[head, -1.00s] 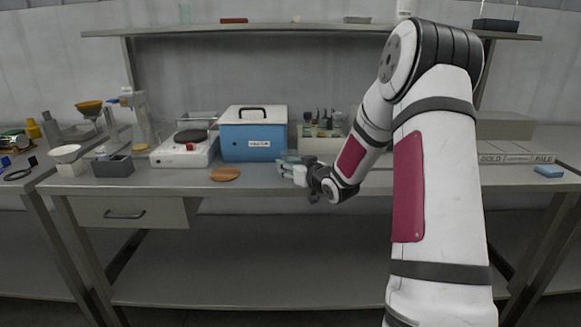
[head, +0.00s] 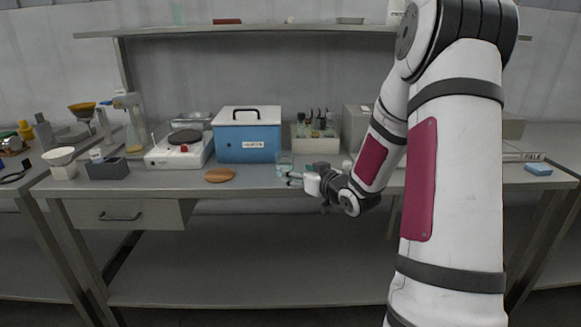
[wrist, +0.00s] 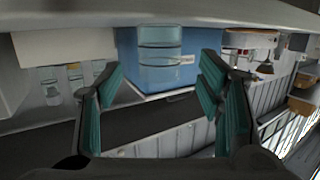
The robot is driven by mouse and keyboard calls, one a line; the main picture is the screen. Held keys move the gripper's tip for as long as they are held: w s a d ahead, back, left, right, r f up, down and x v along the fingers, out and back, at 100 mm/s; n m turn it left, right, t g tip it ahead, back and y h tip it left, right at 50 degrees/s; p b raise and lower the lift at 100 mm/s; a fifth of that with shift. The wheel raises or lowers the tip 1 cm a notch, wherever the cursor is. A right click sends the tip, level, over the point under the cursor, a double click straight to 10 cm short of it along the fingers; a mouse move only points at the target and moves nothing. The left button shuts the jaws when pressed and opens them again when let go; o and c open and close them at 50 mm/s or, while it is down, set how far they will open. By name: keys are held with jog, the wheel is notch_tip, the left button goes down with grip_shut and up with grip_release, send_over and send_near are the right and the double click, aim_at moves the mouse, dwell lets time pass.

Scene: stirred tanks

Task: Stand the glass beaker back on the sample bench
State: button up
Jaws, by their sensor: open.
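The glass beaker (head: 284,161) stands upright on the sample bench (head: 262,181) near its front edge, in front of the blue box. In the wrist view, which shows the scene upside down, the clear beaker (wrist: 160,45) has its base on the bench top and stands against the blue box behind. My gripper (head: 291,180) is open and just in front of the beaker. In the wrist view my open fingers (wrist: 160,88) are spread to either side, with the beaker beyond their tips and clear of both pads.
A blue box (head: 248,138) stands behind the beaker, with a white hotplate (head: 178,152) to its left and a bottle rack (head: 315,144) to its right. A round cork-coloured disc (head: 220,175) lies on the bench to the left. A shelf (head: 270,29) runs overhead.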

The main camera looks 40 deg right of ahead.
jog(key=s+a+r+g, duration=0.2)
jog(key=s+a+g, duration=0.3)
jog(key=s+a, duration=0.4)
jog(key=s+a+r+g+y, duration=0.1)
jog(key=s+a+g, duration=0.3)
jog(key=s, duration=1.4)
jog(key=s+a+r+g, duration=0.3)
jog(key=s+a+g, duration=0.2)
jog(key=s+a, duration=0.8)
jog(key=shift+s+a+r+n+g, duration=0.3)
jog(key=shift+s+a+r+n, duration=0.05)
jog(key=shift+r+n, duration=0.05)
